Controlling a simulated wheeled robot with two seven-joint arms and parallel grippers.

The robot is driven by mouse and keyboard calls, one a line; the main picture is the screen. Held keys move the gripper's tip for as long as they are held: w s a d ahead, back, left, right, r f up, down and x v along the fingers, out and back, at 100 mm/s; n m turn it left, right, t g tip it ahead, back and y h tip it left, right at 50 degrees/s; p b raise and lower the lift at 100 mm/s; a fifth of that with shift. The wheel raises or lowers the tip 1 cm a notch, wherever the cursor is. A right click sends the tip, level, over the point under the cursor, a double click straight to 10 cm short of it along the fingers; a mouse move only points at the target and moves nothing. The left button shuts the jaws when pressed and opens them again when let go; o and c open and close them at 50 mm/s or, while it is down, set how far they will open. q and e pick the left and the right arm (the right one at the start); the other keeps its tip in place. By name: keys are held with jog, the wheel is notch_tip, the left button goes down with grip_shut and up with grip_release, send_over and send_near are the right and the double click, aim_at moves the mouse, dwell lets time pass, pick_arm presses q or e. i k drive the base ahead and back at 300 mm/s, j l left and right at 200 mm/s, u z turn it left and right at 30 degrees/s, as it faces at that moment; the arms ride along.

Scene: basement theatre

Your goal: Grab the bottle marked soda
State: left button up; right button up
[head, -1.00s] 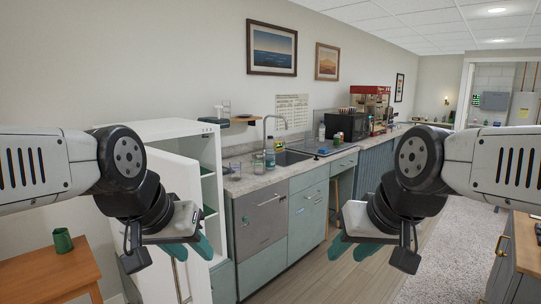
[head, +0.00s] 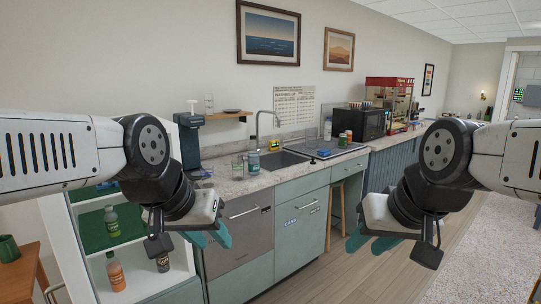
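The labels are too small for me to read which says soda. My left gripper (head: 209,237) is open and empty, right of the shelves. My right gripper (head: 371,244) is open and empty before the lower cabinets.
A speckled counter (head: 228,187) with sink (head: 280,160), microwave (head: 362,122) and red popcorn machine (head: 389,104) runs along the wall. A wooden side table (head: 22,276) with a green cup (head: 8,249) is at far left. The wooden floor (head: 337,275) ahead is clear.

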aim_at(254, 157)
jog(key=i+l, duration=0.2)
jog(key=i, duration=0.25)
jog(key=i+l+u, duration=0.1)
jog(key=i, duration=0.35)
jog(key=i+l+u, duration=0.1)
jog(key=i+l, duration=0.2)
jog(key=i, duration=0.15)
jog(key=i+j, duration=0.25)
jog(key=i, duration=0.2)
jog(key=i+j, duration=0.3)
jog(key=i, duration=0.2)
jog(key=i+j+u, duration=0.1)
jog(key=i+j, duration=0.15)
jog(key=i, duration=0.2)
